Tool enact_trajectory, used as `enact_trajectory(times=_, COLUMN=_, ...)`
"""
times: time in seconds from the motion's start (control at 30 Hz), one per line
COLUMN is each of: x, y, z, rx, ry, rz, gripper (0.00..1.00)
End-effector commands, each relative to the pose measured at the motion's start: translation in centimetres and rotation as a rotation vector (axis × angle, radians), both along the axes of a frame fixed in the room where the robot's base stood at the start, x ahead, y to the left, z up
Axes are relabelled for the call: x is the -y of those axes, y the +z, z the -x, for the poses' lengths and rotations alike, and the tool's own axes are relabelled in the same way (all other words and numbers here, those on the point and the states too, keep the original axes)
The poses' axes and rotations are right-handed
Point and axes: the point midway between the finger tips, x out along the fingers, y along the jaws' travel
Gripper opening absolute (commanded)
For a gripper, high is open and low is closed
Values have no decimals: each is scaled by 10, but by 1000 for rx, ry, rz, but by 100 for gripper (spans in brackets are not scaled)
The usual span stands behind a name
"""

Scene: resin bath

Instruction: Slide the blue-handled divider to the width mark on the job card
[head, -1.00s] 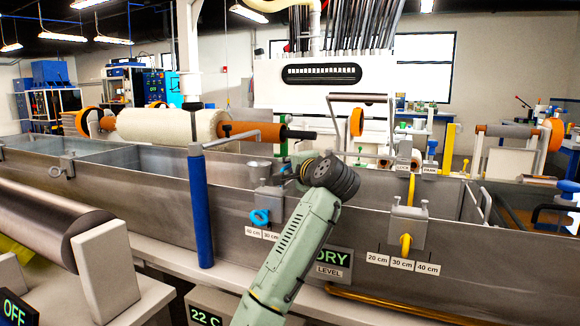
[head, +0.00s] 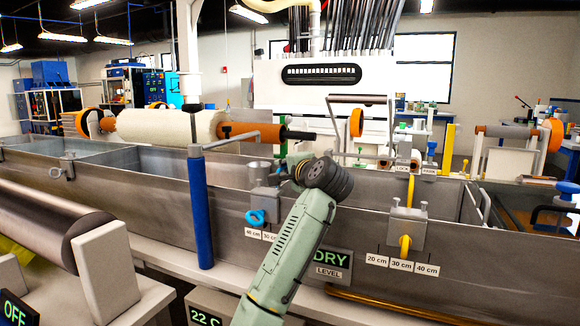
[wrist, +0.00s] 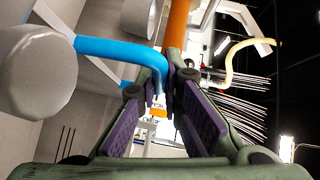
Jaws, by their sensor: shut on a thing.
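The divider's light blue handle (wrist: 115,48) is a bent rod in the wrist view. Its end lies between the tips of my gripper (wrist: 167,92), which is shut on it. The purple pads stand apart nearer the camera. In the head view, a light blue hook (head: 257,217) hangs from a grey clamp block (head: 265,201) on the bath's front wall, above labels reading 40 cm and 30 cm (head: 269,237). My gripper (head: 294,168) is near this block's upper right, its fingers mostly hidden by my wrist. I cannot make out a job card.
A yellow-handled block (head: 405,232) sits on the same wall (head: 340,215) above 20, 30 and 40 cm labels (head: 402,265). A blue post (head: 200,210) stands left of my arm. LOCK and PARK tags (head: 415,169) are behind. A wrapped roller (head: 165,127) lies above the bath.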

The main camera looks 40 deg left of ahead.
Motion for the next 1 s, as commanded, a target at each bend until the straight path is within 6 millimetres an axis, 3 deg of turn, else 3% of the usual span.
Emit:
enact_trajectory(times=0.1, x=-24, y=2, z=6, rx=-2, ry=3, rz=4, gripper=0)
enact_trajectory(times=0.27, x=-42, y=1, z=10, rx=-3, ry=1, rz=2, gripper=0)
enact_trajectory(times=0.53, x=-44, y=0, z=12, rx=-1, ry=4, rz=-1, gripper=0)
enact_trajectory(times=0.57, x=-44, y=1, z=12, rx=-1, ry=4, rz=-1, gripper=8)
enact_trajectory(times=0.8, x=-43, y=1, z=11, rx=-1, ry=2, rz=-1, gripper=24)
enact_trajectory(times=1.0, x=-42, y=0, z=11, rx=-1, ry=1, rz=-1, gripper=28)
